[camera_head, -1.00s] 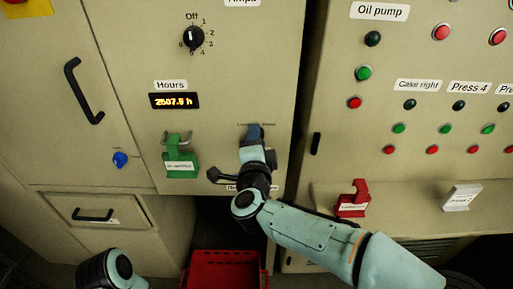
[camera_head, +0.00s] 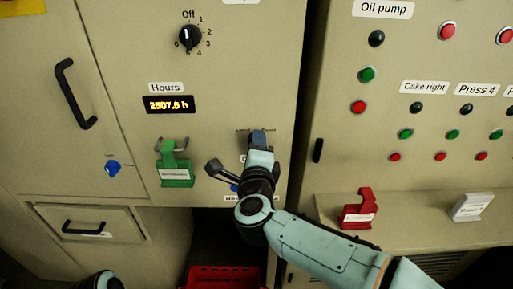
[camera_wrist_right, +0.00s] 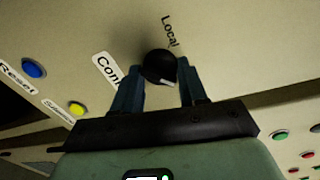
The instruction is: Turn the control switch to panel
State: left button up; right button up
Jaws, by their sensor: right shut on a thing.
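The control switch is a round black knob (camera_wrist_right: 160,66) on the beige cabinet face, seen in the right wrist view. A "Local" label (camera_wrist_right: 170,30) stands beside it, and a partly hidden label starting "Cont" (camera_wrist_right: 107,72) is to its left. My right gripper (camera_wrist_right: 160,80) has its two blue-grey fingers on either side of the knob, shut on it. A small pale mark shows on the knob's near side. In the head view the right gripper (camera_head: 258,140) covers the knob, below tiny labels too small to read surely. My left gripper is out of view.
A green padlock-like block (camera_head: 175,172) hangs left of my right gripper. A red block (camera_head: 358,212) and a grey block (camera_head: 470,207) are on the right ledge. A blue button (camera_wrist_right: 34,68) and a yellow button (camera_wrist_right: 77,109) lie near the knob. A red crate (camera_head: 222,278) is below.

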jog(key=shift+r, duration=0.25)
jog(key=o, duration=1)
jog(key=shift+f, duration=0.1)
jog(key=shift+s, duration=0.1)
jog(key=s, duration=0.8)
jog(key=s+r, duration=0.1)
jog(key=s, duration=0.4)
jog(key=shift+s, duration=0.1)
